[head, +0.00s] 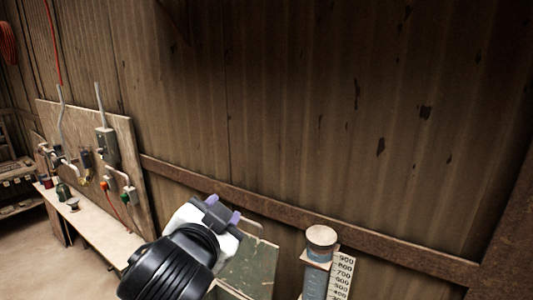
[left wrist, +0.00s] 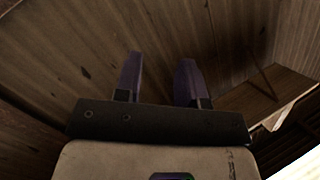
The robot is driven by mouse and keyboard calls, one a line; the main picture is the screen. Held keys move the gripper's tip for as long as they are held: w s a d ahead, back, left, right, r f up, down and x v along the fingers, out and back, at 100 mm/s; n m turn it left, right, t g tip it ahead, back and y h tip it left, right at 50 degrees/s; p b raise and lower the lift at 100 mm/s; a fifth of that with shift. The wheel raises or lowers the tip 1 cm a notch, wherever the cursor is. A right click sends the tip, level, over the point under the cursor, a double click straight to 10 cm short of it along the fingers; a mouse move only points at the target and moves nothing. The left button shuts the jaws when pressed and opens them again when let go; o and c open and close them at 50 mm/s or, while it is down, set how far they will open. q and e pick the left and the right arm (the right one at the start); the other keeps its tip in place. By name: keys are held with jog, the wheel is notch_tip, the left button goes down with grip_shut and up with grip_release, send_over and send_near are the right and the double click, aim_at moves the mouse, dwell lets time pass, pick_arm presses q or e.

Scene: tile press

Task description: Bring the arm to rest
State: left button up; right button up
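My left gripper (head: 224,208) is raised in front of the corrugated wall, near the bottom middle of the head view. Its two purple fingers point up and away. In the left wrist view the same gripper (left wrist: 160,62) has its fingers apart, with nothing between them and only brown wall boards beyond. My right gripper is in neither view. No press or tile can be made out.
A gauge post with a numbered scale (head: 343,272) stands right of my gripper. A greenish panel (head: 250,268) is just behind it. A narrow bench (head: 105,235) and a board with switch boxes (head: 107,145) line the left wall. The upper wall area is clear.

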pick_arm(q)
jog(key=s+a+f+n+g+y+p, duration=0.15)
jog(key=s+a+f, duration=0.3)
jog(key=f, duration=0.45)
jog(key=s+a+f+n+g+p, duration=0.2)
jog(key=s+a+f+n, duration=0.15)
jog(key=s+f, duration=0.4)
jog(key=s+a+f+n+g+y+p, duration=0.15)
jog(key=s+a+f, duration=0.3)
jog(key=f, duration=0.55)
jog(key=s+f+g+p, duration=0.2)
jog(key=s+f+g, duration=0.1)
jog(key=s+f, duration=0.4)
jog(key=s+a+f+g+p, duration=0.1)
jog(key=s+f+g, duration=0.3)
jog(key=s+f, duration=0.4)
jog(key=s, duration=0.4)
jog(key=shift+s+a+g+h+p, duration=0.15)
jog(key=shift+s+g+h+p, duration=0.1)
jog(key=shift+g+h+p, duration=0.1)
